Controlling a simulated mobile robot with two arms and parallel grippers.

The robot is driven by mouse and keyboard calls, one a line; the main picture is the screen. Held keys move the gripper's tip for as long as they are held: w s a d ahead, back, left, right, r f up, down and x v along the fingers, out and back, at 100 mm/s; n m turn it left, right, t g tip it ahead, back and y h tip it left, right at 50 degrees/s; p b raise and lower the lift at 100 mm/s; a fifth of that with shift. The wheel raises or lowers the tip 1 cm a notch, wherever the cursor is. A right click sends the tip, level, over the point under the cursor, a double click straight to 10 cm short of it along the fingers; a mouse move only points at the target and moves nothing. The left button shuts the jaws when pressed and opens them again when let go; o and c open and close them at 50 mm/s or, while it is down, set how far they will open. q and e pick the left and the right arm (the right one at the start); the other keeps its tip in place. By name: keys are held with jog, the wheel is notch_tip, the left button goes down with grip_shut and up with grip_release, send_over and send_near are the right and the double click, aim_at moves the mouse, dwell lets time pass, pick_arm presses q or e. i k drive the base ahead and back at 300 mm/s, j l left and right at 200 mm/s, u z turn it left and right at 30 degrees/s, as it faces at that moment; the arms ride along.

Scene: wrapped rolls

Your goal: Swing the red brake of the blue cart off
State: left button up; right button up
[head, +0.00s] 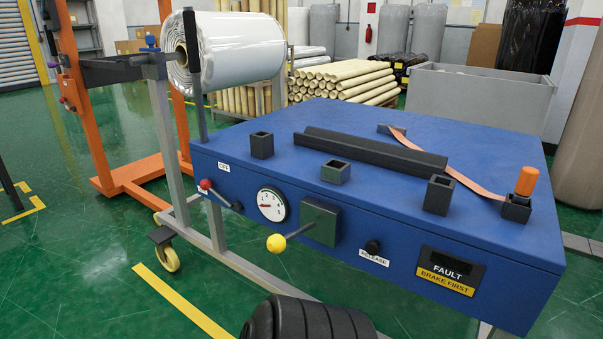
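The blue cart (400,215) stands in the middle of the head view, with its control face toward me. The red brake's ball knob (206,184) is at the left end of that face, on a dark lever that slants down right to its pivot. The lever points left and slightly up. A white OFF label (223,167) sits above the lever, apart from the knob. Another small label beside the lever is partly hidden. Neither of my grippers shows in the head view.
The face also carries a dial (271,204), a yellow-knobbed lever (277,242), a black button (373,247) labelled RELEASE and a FAULT / BRAKE FIRST sign (447,275). A wrapped roll (235,48) hangs beyond the left corner, by an orange stand (90,120). Green floor is free at lower left.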

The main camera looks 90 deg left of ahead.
aim_at(206, 185)
jog(key=j+u, duration=0.1)
jog(key=u, duration=0.3)
jog(key=k+j+u, duration=0.1)
jog(key=u, duration=0.35)
jog(key=j+u, duration=0.1)
jog(key=u, duration=0.3)
jog(key=j+u, duration=0.15)
jog(key=u, duration=0.3)
jog(key=i+j, duration=0.1)
jog(key=j, duration=1.85)
jog(key=i+j, duration=0.15)
jog(key=j, duration=0.85)
jog(key=j+u, duration=0.1)
jog(key=j, duration=0.25)
jog(key=k+l+u, duration=0.1)
jog(key=u, duration=0.35)
jog(key=k, duration=0.05)
